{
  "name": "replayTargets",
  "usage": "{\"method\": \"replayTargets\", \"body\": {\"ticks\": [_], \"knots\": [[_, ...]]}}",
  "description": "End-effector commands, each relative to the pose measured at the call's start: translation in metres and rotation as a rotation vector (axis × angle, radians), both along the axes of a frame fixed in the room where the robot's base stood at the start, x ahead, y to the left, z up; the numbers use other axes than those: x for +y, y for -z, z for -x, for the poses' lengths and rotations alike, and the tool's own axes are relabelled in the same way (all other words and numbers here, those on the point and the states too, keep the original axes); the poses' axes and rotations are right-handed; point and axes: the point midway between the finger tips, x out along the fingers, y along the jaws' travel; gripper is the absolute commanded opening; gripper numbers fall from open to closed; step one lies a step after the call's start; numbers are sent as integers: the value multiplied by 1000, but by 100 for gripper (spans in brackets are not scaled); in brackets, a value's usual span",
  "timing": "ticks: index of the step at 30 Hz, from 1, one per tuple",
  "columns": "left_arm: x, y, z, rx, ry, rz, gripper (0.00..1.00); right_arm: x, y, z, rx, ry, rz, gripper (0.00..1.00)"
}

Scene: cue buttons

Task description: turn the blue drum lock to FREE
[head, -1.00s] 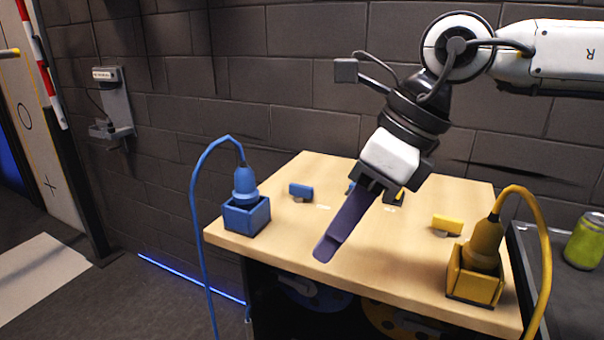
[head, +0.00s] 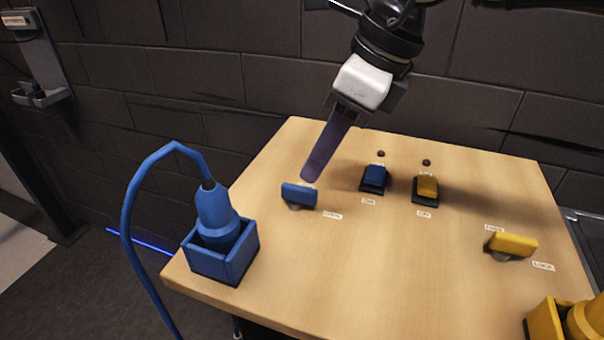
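The blue drum lock (head: 300,194) is a small blue bar handle on a grey round base, on the left part of the wooden table. Its bar lies nearly level, sloping slightly down to the right. One small label (head: 332,216) sits at its lower right; its lettering is too small to read surely. Another label by its upper edge is partly covered by my fingertips. My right gripper (head: 308,179) points down from above, its purple fingers together as one bar, tips just above and behind the handle. Whether they touch it I cannot tell. My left gripper is out of view.
A blue plug in a blue holder (head: 240,262) stands at the table's left edge, its cable arching left. A blue button (head: 374,177) and yellow button (head: 427,187) sit right of the gripper. A yellow drum lock (head: 513,244) and yellow holder (head: 545,322) are at right.

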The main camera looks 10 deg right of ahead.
Motion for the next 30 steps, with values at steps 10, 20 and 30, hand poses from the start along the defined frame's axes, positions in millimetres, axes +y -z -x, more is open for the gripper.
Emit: {"method": "replayTargets", "body": {"ticks": [10,20,30], "knots": [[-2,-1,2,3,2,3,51,18,52,-11,3,-1,1,30],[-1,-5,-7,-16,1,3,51,21,60,-14,1,0,-1,30],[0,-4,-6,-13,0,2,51,21,60,-13,1,0,-1,0]]}}
